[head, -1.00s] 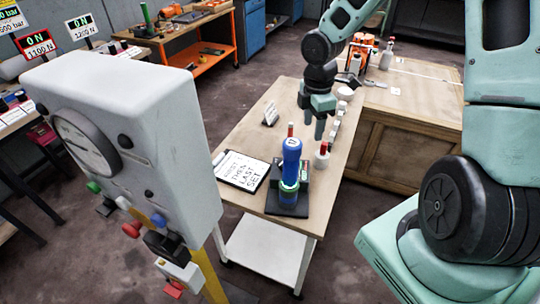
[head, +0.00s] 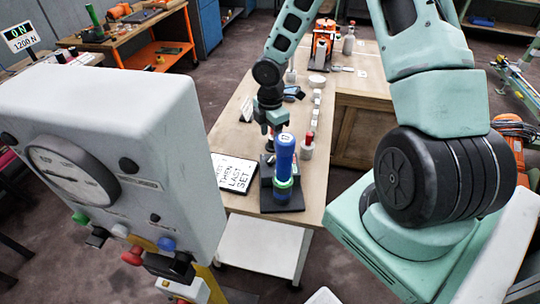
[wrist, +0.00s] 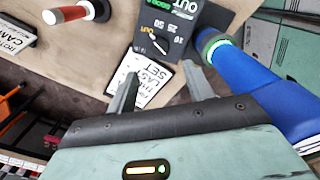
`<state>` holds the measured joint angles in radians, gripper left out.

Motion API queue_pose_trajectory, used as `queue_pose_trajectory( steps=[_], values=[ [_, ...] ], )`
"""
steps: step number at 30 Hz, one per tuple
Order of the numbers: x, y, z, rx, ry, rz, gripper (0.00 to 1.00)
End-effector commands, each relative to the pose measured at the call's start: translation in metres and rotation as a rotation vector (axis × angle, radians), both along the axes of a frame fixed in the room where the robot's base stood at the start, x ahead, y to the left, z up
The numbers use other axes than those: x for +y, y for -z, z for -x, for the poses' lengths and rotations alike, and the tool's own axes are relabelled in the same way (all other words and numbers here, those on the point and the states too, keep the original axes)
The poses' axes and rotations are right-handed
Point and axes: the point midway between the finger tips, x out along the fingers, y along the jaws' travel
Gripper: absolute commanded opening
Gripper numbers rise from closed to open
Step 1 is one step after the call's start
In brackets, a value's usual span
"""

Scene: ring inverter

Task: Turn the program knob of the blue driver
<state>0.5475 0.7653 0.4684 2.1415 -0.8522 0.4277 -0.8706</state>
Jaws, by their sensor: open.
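The blue driver (head: 285,160) stands upright on a dark base (head: 283,204) near the table's front end, with a green ring low on its body. In the wrist view the driver (wrist: 255,92) lies to the right, outside the fingers. A dark panel (wrist: 186,22) beside it carries number marks, "OUT" and a small dial with a white pointer, the apparent program knob (wrist: 160,42). My gripper (wrist: 162,72) is open and empty, its fingertips short of the dial in the picture; contact cannot be told. In the head view my gripper (head: 268,142) is just behind the driver, partly hidden.
A card reading "THEN LAST SET" (head: 234,173) lies left of the base. A red-tipped white piece (head: 308,148) and several small white pieces stand to the right and behind. A grey gauge box (head: 110,150) fills the left foreground.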

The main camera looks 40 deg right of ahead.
Motion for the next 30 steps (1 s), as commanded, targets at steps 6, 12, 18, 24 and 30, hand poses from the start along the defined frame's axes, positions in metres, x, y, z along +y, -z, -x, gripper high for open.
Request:
queue_pose_trajectory(
  steps=[6, 12, 18, 24, 30],
  values=[
    [0.001, 0.047, 0.001, 0.004, -0.003, -0.001, 0.52],
    [0.001, 0.077, 0.001, 0.002, -0.001, -0.001, 0.52],
    [0.000, 0.091, 0.000, 0.000, 0.000, 0.000, 0.52],
    [0.000, 0.093, 0.000, 0.000, 0.000, 0.000, 0.52],
    [0.000, 0.092, 0.000, 0.000, 0.000, 0.000, 0.24]
  ],
)
